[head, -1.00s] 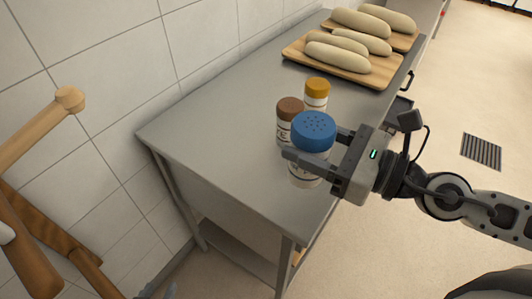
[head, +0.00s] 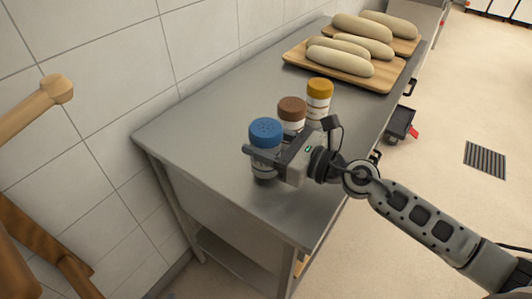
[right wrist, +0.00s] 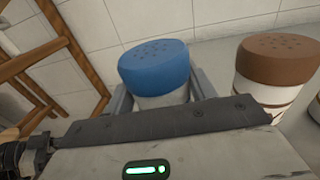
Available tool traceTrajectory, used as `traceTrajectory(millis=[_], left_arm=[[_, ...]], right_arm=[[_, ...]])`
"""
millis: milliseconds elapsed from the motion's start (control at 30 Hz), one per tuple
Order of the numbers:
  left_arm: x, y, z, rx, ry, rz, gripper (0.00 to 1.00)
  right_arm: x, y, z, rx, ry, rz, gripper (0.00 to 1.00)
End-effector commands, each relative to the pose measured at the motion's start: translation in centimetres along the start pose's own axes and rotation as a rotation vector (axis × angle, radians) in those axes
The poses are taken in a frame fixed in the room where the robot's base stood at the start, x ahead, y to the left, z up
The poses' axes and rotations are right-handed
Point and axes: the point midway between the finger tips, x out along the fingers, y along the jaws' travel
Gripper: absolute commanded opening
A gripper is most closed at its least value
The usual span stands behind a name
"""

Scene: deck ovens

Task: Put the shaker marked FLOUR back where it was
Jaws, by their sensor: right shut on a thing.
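A white shaker with a blue perforated cap (head: 265,132) is at the near left part of the steel table (head: 215,110). My right gripper (head: 262,154) is shut on its body, below the cap. The shaker is upright; I cannot tell whether its base touches the table. In the right wrist view the blue cap (right wrist: 155,66) rises between the fingers. A brown-capped shaker (head: 292,110) and a yellow-capped shaker (head: 319,96) stand behind it to the right. The gripper hides much of the held shaker, and no FLOUR marking is readable. My left gripper is out of view.
Two wooden boards with loaves, a nearer one (head: 292,56) and a farther one (head: 411,46), lie at the table's far end. A tiled wall (head: 110,60) runs along the left. A wooden rack (head: 55,92) is at the far left. The table's left end is bare.

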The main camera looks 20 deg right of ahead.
Motion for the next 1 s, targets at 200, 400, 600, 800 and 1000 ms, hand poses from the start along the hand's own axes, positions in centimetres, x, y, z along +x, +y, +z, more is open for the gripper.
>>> traceTrajectory(millis=[200,400,600,800,1000], left_arm=[[0.06,0.07,0.06,0.004,0.007,0.007,0.36],[-0.07,0.12,0.43,0.005,0.0,0.009,0.36],[0.09,0.16,0.62,0.001,0.001,0.011,0.36],[0.1,0.16,0.58,0.001,0.002,0.011,0.36],[-0.16,0.13,0.05,0.005,0.003,0.008,0.36]], right_arm=[[-0.01,-0.04,-1.39,-0.001,-0.002,-0.001,0.27],[-0.02,-0.02,-1.42,-0.001,-0.001,-0.001,0.27],[-0.04,0.0,-1.79,-0.001,0.0,0.0,0.75],[-0.04,-0.01,-1.8,-0.001,0.001,0.0,0.77],[-0.14,-0.01,-1.19,-0.001,0.001,-0.001,0.77]])
